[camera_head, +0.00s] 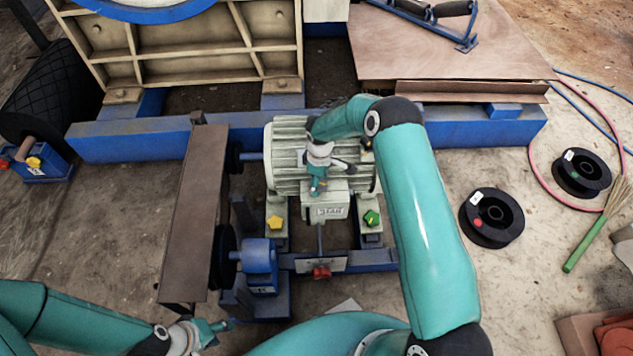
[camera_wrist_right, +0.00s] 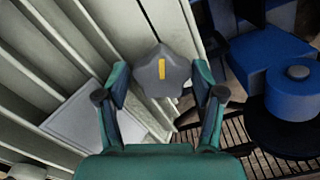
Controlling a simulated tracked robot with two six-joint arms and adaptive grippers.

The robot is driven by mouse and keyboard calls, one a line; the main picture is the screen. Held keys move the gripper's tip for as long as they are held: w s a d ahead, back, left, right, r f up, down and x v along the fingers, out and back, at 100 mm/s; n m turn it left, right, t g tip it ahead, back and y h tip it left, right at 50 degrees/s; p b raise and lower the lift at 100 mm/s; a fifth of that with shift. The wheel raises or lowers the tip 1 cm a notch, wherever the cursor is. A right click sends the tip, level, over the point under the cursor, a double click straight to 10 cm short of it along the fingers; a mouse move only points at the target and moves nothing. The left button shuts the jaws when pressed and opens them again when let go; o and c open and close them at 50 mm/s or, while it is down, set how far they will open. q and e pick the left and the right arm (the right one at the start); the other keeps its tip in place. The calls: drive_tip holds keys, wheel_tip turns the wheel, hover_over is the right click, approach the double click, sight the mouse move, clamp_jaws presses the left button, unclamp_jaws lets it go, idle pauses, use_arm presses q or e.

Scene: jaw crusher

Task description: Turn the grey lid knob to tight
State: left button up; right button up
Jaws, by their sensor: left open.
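The grey lid knob (camera_wrist_right: 150,80) is star-shaped with a yellow mark on its face, which runs nearly upright in the right wrist view. My right gripper (camera_wrist_right: 161,76) is open, with one finger on each side of the knob and visible gaps to it; contact cannot be told. In the head view my right gripper (camera_head: 318,185) is over the ribbed motor (camera_head: 287,135), just above the labelled box (camera_head: 328,212). The grey knob cannot be made out there. My left gripper (camera_head: 221,326) is open and empty at the lower left, away from the motor.
A yellow knob (camera_head: 275,222), a green knob (camera_head: 371,217) and a red knob (camera_head: 321,272) sit around the motor mount. Black spools (camera_head: 491,217) and a brush (camera_head: 588,240) lie on the right floor.

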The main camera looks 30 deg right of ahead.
drive_tip(key=c, duration=0.8)
drive_tip(key=shift+a, duration=0.25)
drive_tip(key=shift+d, duration=0.15)
drive_tip(key=shift+m+b, duration=0.9)
drive_tip(key=shift+m, duration=0.4)
drive_tip(key=m+b, duration=0.3)
drive_tip(key=m, duration=0.3)
drive_tip(key=m+b, duration=0.1)
drive_tip(key=m, duration=0.1)
drive_tip(key=m+b, duration=0.1)
drive_tip(key=m, duration=0.2)
drive_tip(key=shift+w+a+m+b, duration=0.1)
drive_tip(key=shift+a+m+b, duration=0.15)
drive_tip(key=shift+m+b, duration=0.15)
drive_tip(key=shift+w+a+r+m+b, duration=0.15)
drive_tip(key=shift+m+b, duration=0.25)
drive_tip(key=shift+m, duration=0.75)
drive_tip(key=shift+s+a+f+m+b, duration=0.1)
drive_tip(key=shift+m+b, duration=0.3)
drive_tip(key=shift+m, duration=0.75)
